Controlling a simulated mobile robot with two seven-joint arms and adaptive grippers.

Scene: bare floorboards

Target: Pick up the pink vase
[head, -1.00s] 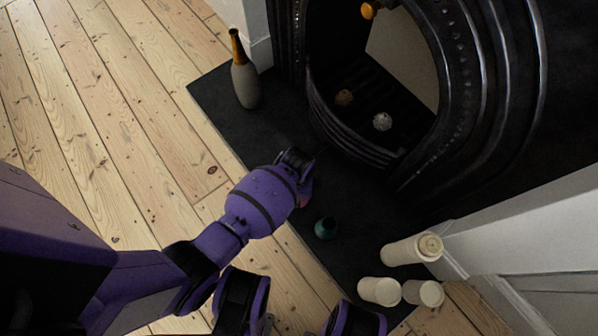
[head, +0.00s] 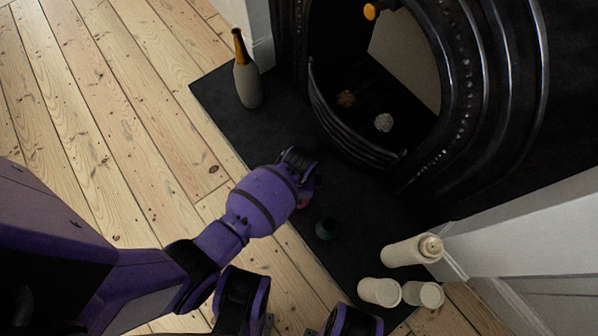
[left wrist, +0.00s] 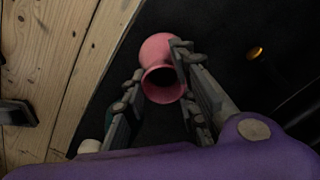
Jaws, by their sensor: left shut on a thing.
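The pink vase (left wrist: 160,58) is in the left wrist view, its dark round mouth facing the camera. It sits between the two grey fingers of my left gripper (left wrist: 158,72), which is shut on it. In the head view only a small pink piece of the vase (head: 305,202) shows at the edge of my left gripper (head: 300,166), low over the dark hearth slab. The rest of the vase and the fingertips are hidden there. I cannot tell whether the vase touches the slab.
A small teal vase (head: 326,229) stands close by on the hearth slab (head: 262,140). Cream candles (head: 405,252) stand at the lower right. A tall grey bottle vase (head: 248,85) stands at the back left. The black fireplace (head: 350,140) rises behind. The floorboards at left are clear.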

